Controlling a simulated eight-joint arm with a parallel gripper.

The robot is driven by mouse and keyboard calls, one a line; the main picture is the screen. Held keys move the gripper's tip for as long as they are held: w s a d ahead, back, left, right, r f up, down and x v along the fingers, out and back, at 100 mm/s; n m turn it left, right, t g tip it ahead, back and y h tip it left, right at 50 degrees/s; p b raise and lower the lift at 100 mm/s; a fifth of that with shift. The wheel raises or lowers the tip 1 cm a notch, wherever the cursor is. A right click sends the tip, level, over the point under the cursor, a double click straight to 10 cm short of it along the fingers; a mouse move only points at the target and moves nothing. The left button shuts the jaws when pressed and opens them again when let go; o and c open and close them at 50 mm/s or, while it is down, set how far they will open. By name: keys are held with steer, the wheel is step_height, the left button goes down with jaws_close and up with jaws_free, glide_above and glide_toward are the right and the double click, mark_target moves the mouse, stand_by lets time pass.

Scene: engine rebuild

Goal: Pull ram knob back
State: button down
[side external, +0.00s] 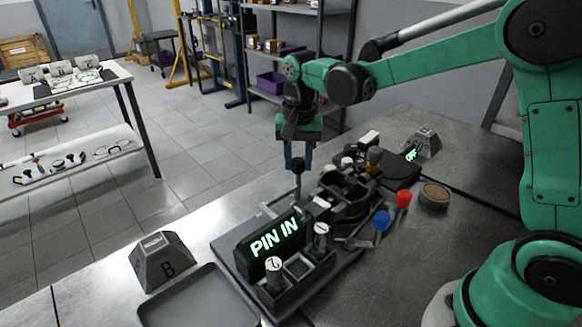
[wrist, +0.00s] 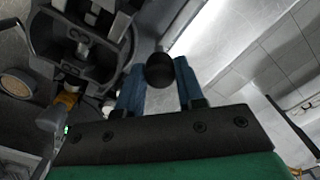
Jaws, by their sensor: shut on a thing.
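The ram knob (side external: 297,164) is a black ball on a short upright stem, at the back of the dark fixture (side external: 232,262). My gripper (side external: 299,168) points down over it, with its two blue fingers on either side of the ball. In the wrist view the black ball of the knob (wrist: 160,71) sits between the blue fingertips of my gripper (wrist: 158,78), and the fingers are shut on it. The display (side external: 275,237) on the fixture reads "PIN IN" in green.
Two numbered cylinders (side external: 274,273) stand at the fixture's front. A round dark housing (side external: 347,193) stands near the knob. Red (side external: 403,198) and blue (side external: 381,220) knobs are at its right. A block marked B (side external: 163,261) and an empty grey tray (side external: 197,303) lie at the left.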

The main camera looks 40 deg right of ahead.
glide_above(263, 204)
steer(key=shift+a, duration=0.15)
steer(key=c, duration=0.5)
jaws_free()
steer(key=shift+c, duration=0.2)
step_height(263, 204, up, 6)
steer(key=shift+f, duration=0.15)
